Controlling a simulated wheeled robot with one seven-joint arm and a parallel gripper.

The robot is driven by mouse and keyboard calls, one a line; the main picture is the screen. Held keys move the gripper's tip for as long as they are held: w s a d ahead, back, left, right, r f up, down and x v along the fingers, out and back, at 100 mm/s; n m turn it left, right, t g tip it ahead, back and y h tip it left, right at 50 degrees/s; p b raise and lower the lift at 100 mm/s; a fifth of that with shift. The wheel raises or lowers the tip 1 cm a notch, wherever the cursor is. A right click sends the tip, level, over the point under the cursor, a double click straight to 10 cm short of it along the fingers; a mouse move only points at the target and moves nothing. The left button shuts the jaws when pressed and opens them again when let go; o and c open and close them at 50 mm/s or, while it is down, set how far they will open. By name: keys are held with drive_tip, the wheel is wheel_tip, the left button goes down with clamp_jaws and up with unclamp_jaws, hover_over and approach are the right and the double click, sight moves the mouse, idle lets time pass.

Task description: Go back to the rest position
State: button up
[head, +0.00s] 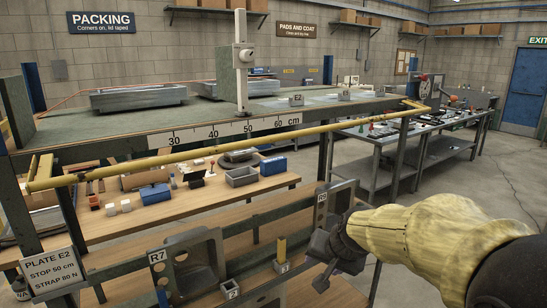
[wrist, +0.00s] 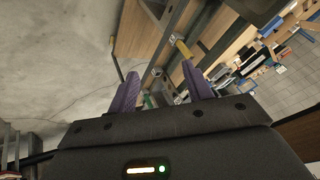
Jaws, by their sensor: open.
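My gripper (head: 322,262) is at the lower right of the head view, at the end of my arm in its yellowish sleeve. It is in front of the upright metal plate marked R9 (head: 340,197) and covers part of it. In the wrist view my gripper (wrist: 160,88) shows two purple fingers spread apart, with nothing held between them. I cannot tell whether the gripper touches the rack rail.
A sink plate marked R7 (head: 199,268) stands at the lower left. A yellow bar (head: 240,155) crosses above the wooden bench. Open floor (head: 500,165) lies at right.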

drive_tip(key=s+d+f+n+g+h, duration=0.1)
drive_tip(key=s+d+f+n+g, duration=0.1)
drive_tip(key=s+f, duration=0.4)
drive_tip(key=s+d+f+n+g, duration=0.2)
drive_tip(key=s+f, duration=0.4)
drive_tip(key=s, duration=0.3)
drive_tip(key=shift+s+f+h, duration=0.35)
drive_tip(key=shift+s+h, duration=0.05)
